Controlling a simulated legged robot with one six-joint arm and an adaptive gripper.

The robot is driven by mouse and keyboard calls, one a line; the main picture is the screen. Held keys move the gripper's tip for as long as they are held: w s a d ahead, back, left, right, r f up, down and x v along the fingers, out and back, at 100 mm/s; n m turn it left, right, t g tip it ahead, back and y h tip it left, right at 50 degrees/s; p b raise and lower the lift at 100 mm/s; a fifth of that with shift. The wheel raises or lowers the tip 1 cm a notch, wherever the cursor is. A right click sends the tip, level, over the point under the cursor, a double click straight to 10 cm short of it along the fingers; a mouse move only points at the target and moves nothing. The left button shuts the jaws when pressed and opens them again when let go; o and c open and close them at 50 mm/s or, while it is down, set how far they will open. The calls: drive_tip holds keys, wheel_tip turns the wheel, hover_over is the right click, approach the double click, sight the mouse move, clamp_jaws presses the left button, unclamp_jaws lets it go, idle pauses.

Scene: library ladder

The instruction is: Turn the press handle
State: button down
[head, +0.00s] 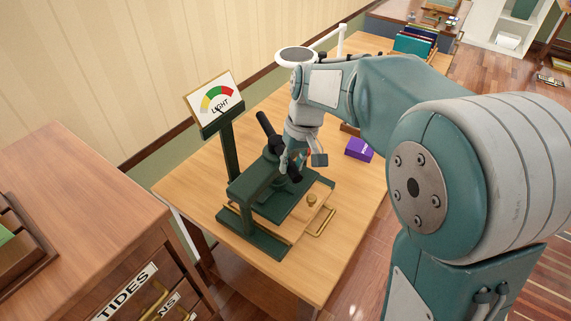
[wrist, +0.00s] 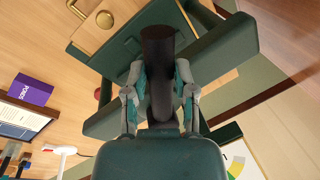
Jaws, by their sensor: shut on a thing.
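The dark green press (head: 262,192) stands on a wooden table, with its black handle (head: 266,128) slanting up at the left of my gripper. My gripper (head: 293,160) reaches down to the press from above. In the wrist view, the thick black handle (wrist: 158,45) runs between the fingers of my gripper (wrist: 160,82), and they are shut on it. The part of the handle inside the grasp is partly hidden in the head view. A dial (head: 216,100) marked LIGHT, with green, yellow and red bands, stands on a post behind the press.
A purple box (head: 358,149) lies on the table (head: 180,183) right of the press. A wooden drawer cabinet (head: 90,215) stands at the left, close to the table. The wall is behind. Another table with books (head: 413,43) is at the back right.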

drive_tip(key=w+d+n+h, duration=0.1)
drive_tip(key=w+n, duration=0.3)
drive_tip(key=n, duration=0.3)
drive_tip(key=w+d+n+h, duration=0.1)
drive_tip(key=w+n, duration=0.4)
drive_tip(key=n, duration=0.2)
drive_tip(key=w+d+n+g+h, duration=0.1)
drive_tip(key=w+n, duration=0.4)
drive_tip(key=n, duration=0.2)
drive_tip(key=shift+d+n, duration=0.4)
drive_tip(key=shift+w+a+n+t+h, duration=0.35)
drive_tip(key=shift+w+a+n, duration=0.5)
drive_tip(key=shift+n, duration=0.55)
drive_tip(key=shift+c, duration=2.2)
unclamp_jaws()
drive_tip(key=shift+w, duration=0.1)
drive_tip(key=shift+a, duration=0.1)
